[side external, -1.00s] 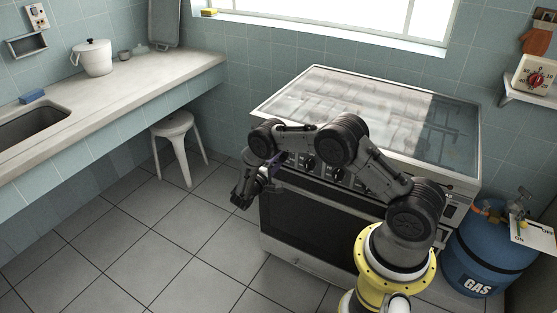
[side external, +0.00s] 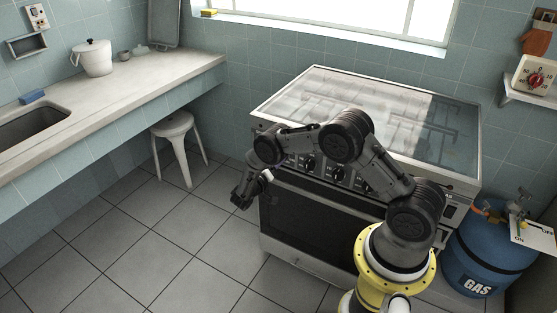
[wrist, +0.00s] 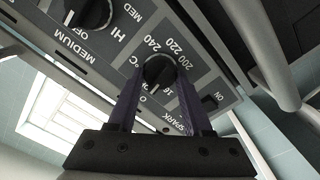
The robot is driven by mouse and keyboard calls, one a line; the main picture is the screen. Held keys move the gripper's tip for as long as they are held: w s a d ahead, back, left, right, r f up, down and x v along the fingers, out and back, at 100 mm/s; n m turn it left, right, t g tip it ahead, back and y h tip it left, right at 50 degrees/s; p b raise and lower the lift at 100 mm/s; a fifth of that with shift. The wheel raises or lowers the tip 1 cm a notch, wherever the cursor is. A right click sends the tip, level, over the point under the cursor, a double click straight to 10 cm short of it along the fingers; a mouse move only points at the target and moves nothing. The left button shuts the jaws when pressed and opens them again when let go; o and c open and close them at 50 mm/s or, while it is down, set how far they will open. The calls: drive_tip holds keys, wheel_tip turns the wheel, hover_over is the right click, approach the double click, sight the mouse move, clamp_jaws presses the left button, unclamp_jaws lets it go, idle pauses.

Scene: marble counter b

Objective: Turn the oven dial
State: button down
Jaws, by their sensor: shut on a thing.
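The oven dial (wrist: 160,72) is a round black knob with a white pointer line, seen in the wrist view on the grey control panel. Numbers such as 240, 220 and 200 are printed around it. My gripper (wrist: 159,79) has its two dark purple fingers on either side of the dial and is shut on it. In the side view, the stove (side external: 330,215) stands behind my arm. My wrist is at the left end of its front panel, and my arm hides the dial and fingertips there.
Another black knob (wrist: 92,14) marked HI, MED and MEDIUM sits nearby on the panel. The oven handle (wrist: 262,50) runs close by. A blue gas bottle (side external: 480,255) stands right of the stove.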

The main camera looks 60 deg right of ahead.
drive_tip(key=shift+m, duration=0.9)
drive_tip(key=shift+c, duration=1.5)
unclamp_jaws()
drive_tip(key=a, duration=1.3)
drive_tip(key=shift+a, duration=0.4)
